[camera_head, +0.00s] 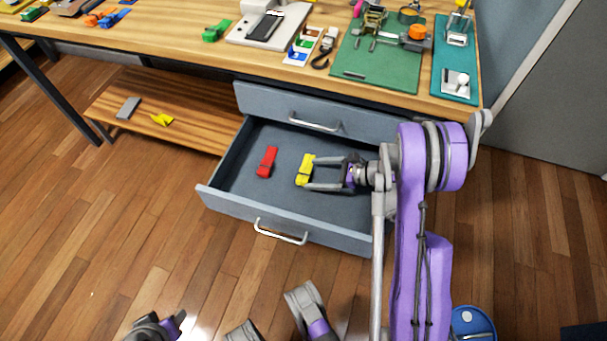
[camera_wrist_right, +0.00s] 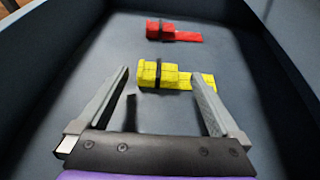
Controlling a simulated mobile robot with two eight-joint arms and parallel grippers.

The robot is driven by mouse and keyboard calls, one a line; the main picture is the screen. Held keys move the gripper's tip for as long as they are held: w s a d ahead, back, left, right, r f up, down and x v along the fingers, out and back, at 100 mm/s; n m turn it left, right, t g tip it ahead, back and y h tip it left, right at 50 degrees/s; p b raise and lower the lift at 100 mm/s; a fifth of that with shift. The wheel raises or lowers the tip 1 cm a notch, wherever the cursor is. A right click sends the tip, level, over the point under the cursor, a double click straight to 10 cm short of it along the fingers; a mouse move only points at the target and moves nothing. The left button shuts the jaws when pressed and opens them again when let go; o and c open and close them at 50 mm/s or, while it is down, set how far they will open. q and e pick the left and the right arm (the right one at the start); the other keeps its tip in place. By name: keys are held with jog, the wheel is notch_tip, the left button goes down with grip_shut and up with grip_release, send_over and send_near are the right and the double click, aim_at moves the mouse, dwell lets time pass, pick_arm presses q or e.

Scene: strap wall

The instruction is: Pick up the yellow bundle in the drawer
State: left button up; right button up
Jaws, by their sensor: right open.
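The yellow bundle (camera_head: 305,170) lies in the open drawer (camera_head: 228,200), with a dark band around it. My right gripper (camera_head: 308,174) is in the drawer, its two fingers open and pointing at the bundle. In the right wrist view the yellow bundle (camera_wrist_right: 172,76) lies across the space between and just ahead of the fingertips (camera_wrist_right: 160,76). I cannot tell whether a finger touches it. My left gripper (camera_head: 160,327) is at the bottom edge of the head view, partly cut off; its jaw opening is unclear.
A red bundle (camera_head: 267,161) lies left of the yellow one in the drawer; it also shows in the right wrist view (camera_wrist_right: 172,32). The workbench (camera_head: 180,40) is above. A lower shelf (camera_head: 195,124) holds another yellow piece (camera_head: 161,119) and a grey block (camera_head: 128,107).

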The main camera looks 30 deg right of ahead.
aim_at(304, 174)
jog(key=b+x, duration=0.1)
jog(key=x, duration=0.3)
jog(key=shift+w+a+f, duration=0.15)
jog(key=shift+a, duration=0.1)
jog(key=shift+c, duration=0.2)
jog(key=c, duration=1.3)
